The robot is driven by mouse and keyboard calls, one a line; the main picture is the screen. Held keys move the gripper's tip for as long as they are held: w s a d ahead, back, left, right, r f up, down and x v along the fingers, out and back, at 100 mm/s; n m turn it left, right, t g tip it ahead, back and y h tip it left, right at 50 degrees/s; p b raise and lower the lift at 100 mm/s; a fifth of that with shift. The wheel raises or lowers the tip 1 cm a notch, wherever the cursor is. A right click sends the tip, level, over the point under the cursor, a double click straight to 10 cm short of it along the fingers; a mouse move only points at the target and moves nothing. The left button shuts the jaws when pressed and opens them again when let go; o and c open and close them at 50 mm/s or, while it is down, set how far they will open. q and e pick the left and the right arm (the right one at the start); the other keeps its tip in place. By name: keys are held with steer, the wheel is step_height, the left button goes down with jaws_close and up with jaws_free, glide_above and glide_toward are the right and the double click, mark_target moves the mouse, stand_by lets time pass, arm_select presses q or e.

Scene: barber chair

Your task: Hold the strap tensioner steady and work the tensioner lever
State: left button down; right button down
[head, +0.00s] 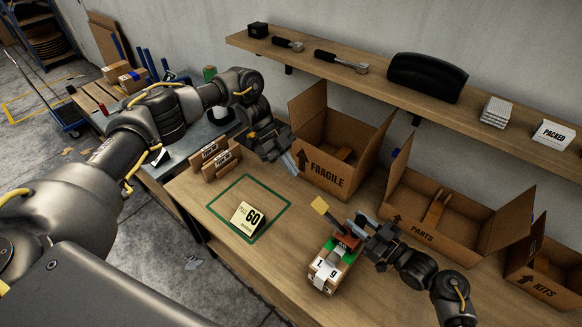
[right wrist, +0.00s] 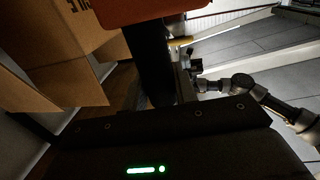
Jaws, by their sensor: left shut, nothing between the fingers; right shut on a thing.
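The strap tensioner (head: 346,241) is a small red-orange body on top of a strapped carton (head: 324,272) with white number labels and a green band. A yellow-ended lever (head: 320,205) sticks up from it, toward the upper left. My right gripper (head: 362,226) is shut on the tensioner from the right; its fingers hide part of it. In the right wrist view a red-orange surface (right wrist: 140,10), seemingly the tensioner, fills the top close to the camera. My left gripper (head: 296,158) is shut and empty, in front of the FRAGILE box, above and left of the lever and apart from it.
The open FRAGILE box (head: 338,176) stands behind the lever. PARTS (head: 462,244) and KITS (head: 530,285) boxes stand to the right. A card marked 60 (head: 247,218) stands in a green square outline (head: 222,202). A shelf (head: 420,97) runs above.

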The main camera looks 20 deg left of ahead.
steer(key=shift+f, duration=0.2)
steer(key=shift+d, duration=0.1)
steer(key=shift+s, duration=0.1)
arm_select(q)
steer(key=s+d+r+t+y, duration=0.1)
steer(key=s+d+r+y, duration=0.1)
steer(key=d+r+y, duration=0.2)
steer(key=d+r, duration=0.3)
steer(key=d, duration=0.1)
steer(key=shift+s+r, duration=0.25)
steer(key=shift+r, duration=0.05)
steer(key=shift+d, duration=0.1)
glide_above(323, 209)
step_height(323, 209, down, 9)
steer(key=shift+w+r, duration=0.1)
steer(key=shift+r, duration=0.1)
steer(key=f, duration=0.1)
steer(key=a+f, duration=0.1)
steer(key=f, duration=0.1)
steer(key=shift+w+f, duration=0.15)
steer(key=shift+w+a+f, duration=0.1)
steer(key=shift+a+f, duration=0.15)
steer(key=shift+f, duration=0.3)
